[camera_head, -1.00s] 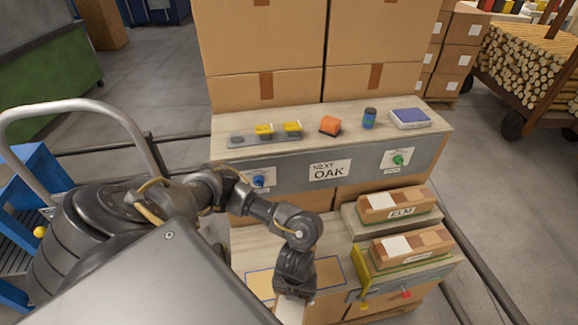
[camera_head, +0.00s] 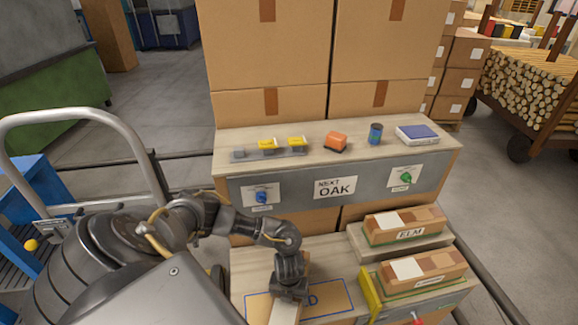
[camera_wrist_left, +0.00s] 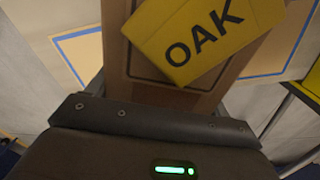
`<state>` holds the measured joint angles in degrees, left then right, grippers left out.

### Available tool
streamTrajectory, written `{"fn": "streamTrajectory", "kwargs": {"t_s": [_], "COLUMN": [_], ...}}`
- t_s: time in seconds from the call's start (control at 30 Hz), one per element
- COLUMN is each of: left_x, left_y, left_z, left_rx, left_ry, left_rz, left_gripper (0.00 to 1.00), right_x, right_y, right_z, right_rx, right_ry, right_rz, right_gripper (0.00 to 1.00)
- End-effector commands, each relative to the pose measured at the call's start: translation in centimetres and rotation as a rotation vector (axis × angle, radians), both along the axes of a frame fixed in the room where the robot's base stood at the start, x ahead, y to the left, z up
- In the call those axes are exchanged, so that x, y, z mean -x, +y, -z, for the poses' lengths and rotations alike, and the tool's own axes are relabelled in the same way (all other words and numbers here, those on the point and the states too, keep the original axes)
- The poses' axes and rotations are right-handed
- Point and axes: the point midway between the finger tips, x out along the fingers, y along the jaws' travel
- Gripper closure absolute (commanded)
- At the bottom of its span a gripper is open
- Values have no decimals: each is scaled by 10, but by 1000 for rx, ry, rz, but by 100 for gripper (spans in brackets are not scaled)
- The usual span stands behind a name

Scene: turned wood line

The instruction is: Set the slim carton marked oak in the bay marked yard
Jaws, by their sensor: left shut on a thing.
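The slim carton (camera_wrist_left: 150,60) is brown with a yellow OAK label (camera_wrist_left: 195,38) in the left wrist view. In the head view it shows as a pale strip (camera_head: 284,313) below my left gripper (camera_head: 290,295), which is shut on it. The carton is over a blue-outlined tan bay (camera_head: 335,297) on the lower bench. Only a final letter "D" of the bay's marking shows; the arm and carton cover the rest. I cannot tell if the carton touches the bay. My right gripper is not in view.
Cartons marked ELM (camera_head: 405,224) and one with an unreadable label (camera_head: 425,268) lie to the right. A yellow upright piece (camera_head: 369,293) stands beside the bay.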

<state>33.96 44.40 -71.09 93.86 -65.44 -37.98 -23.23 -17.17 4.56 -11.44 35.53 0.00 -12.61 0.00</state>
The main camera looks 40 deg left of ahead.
Motion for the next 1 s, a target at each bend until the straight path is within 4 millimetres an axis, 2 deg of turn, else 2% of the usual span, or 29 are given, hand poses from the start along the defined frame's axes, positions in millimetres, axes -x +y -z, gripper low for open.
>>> {"fn": "streamTrajectory", "kwargs": {"t_s": [0.1,0.5,0.53,0.63,0.67,0.87,1.0], "left_x": [-1,-1,-1,-1,-1,-1,-1], "left_y": [1,0,0,0,0,0,0], "left_z": [11,15,14,14,14,13,5], "left_rx": [0,-1,-1,0,0,-1,0], "left_ry": [-2,-3,-3,-2,-2,-3,-4], "left_rz": [-2,0,0,0,0,0,0], "left_gripper": [56,56,16,3,0,0,0], "right_x": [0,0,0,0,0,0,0], "right_y": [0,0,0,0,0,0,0], "right_z": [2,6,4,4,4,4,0], "right_rx": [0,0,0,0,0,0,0], "right_ry": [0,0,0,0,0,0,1], "right_rz": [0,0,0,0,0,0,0], "right_gripper": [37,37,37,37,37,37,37]}}
